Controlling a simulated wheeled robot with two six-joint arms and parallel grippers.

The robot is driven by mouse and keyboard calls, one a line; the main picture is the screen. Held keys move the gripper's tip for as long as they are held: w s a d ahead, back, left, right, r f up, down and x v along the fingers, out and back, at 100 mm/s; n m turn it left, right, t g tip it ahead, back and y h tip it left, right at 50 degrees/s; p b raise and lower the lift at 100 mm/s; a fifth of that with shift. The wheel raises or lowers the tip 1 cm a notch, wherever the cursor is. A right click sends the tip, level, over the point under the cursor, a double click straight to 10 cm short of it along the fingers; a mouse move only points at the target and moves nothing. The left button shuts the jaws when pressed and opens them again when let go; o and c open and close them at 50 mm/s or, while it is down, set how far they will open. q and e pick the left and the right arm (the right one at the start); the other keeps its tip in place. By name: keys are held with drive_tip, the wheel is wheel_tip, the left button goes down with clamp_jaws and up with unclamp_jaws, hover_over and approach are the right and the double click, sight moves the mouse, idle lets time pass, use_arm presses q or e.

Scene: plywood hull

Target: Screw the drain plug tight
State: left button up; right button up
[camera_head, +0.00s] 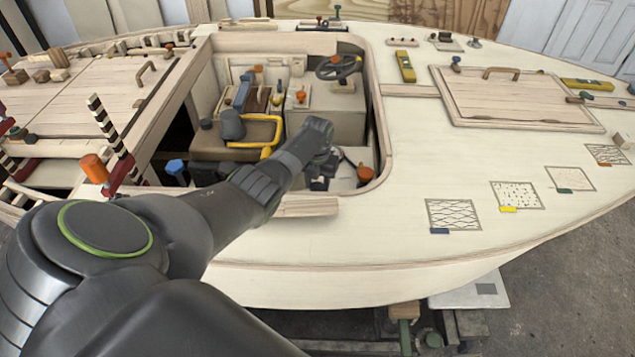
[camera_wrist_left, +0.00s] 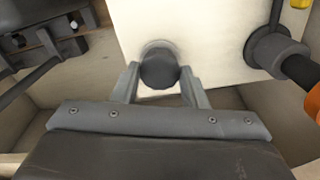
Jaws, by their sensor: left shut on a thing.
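The drain plug (camera_wrist_left: 159,68) is a dark round knob on a pale panel, seen in the left wrist view. My left gripper (camera_wrist_left: 160,88) has one finger on each side of it and is shut on it. A light ring shows around the knob's far side; its thread is hidden. In the head view my left arm reaches down into the cockpit opening, and the left gripper (camera_head: 325,172) is low at the right side of the well. The plug cannot be made out there. My right gripper is not in view.
An orange-handled fitting (camera_wrist_left: 285,62) stands right of the plug; its orange knob (camera_head: 365,172) shows in the head view. The cockpit rim (camera_head: 374,90) surrounds the arm. A yellow bent handle (camera_head: 272,135) lies left of the gripper. The right deck has patterned patches (camera_head: 453,214).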

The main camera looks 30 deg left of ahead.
sight(317, 186)
use_arm(q)
drive_tip(key=shift+w+a+r, duration=0.15)
drive_tip(key=shift+w+r, duration=0.15)
drive_tip(key=shift+r, duration=0.1)
drive_tip(key=o, duration=0.7)
drive_tip(key=shift+o, duration=1.3)
drive_tip(key=shift+s, duration=0.15)
drive_tip(key=shift+s+f, duration=0.1)
drive_tip(key=shift+f, duration=0.1)
wheel_tip(317, 186, up, 18)
drive_tip(key=shift+f+p, duration=0.2)
drive_tip(key=shift+p, duration=0.45)
